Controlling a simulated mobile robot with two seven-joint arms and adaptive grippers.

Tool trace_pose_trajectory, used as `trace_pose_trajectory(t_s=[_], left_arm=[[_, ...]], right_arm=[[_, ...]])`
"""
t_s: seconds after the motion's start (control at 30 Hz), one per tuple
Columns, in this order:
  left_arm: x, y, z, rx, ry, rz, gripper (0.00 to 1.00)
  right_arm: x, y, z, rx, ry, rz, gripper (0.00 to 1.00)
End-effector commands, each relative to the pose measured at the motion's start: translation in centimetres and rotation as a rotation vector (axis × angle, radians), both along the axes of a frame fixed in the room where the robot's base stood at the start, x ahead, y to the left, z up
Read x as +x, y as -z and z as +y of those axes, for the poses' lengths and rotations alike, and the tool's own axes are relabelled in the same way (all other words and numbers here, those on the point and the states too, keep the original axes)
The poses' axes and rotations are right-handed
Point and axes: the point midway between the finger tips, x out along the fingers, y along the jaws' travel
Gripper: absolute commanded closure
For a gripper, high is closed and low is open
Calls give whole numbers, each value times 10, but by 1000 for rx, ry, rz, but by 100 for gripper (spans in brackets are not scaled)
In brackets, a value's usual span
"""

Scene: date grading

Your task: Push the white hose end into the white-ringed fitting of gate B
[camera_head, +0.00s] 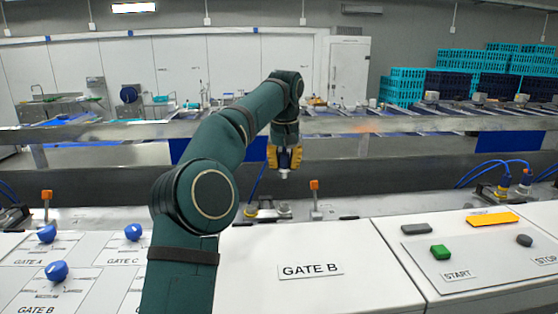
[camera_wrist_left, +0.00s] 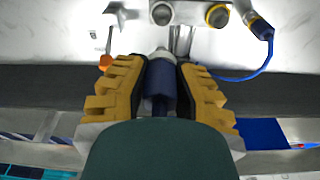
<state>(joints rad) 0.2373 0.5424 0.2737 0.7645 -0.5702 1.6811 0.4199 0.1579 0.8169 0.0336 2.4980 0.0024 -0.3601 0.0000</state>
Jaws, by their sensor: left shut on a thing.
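My left gripper (camera_head: 285,158) has yellow fingers, which also show in the left wrist view (camera_wrist_left: 160,88). It is shut on the dark blue hose end (camera_wrist_left: 160,82), whose white tip (camera_wrist_left: 160,54) sticks out past the fingers; in the head view this tip (camera_head: 283,174) points down. The white-ringed fitting (camera_wrist_left: 162,13) is at the top of the wrist view, apart from the tip. In the head view this fitting (camera_head: 284,208) looks small, below the gripper behind the GATE B panel (camera_head: 310,271). My right gripper is not in view.
An orange-topped lever (camera_wrist_left: 104,60) stands on the other side. The control panel with START button (camera_head: 440,252) is at the right; blue knobs (camera_head: 57,271) are at the left.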

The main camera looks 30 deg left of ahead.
Motion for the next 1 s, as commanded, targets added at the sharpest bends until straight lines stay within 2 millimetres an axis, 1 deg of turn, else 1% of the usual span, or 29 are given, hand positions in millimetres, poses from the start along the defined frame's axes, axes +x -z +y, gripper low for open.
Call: trace_pose_trajectory(t_s=[0.4, 0.6, 0.8, 1.0], left_arm=[[-1, 31, 0, 0, -2, 2, 100], [-1, 42, 0, 0, -2, 0, 100], [-1, 48, 0, -1, -3, -1, 100], [-1, 49, 0, -1, -3, -1, 100]], right_arm=[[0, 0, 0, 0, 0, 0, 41], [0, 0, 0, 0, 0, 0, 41], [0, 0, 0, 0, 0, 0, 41], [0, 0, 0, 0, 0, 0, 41]])
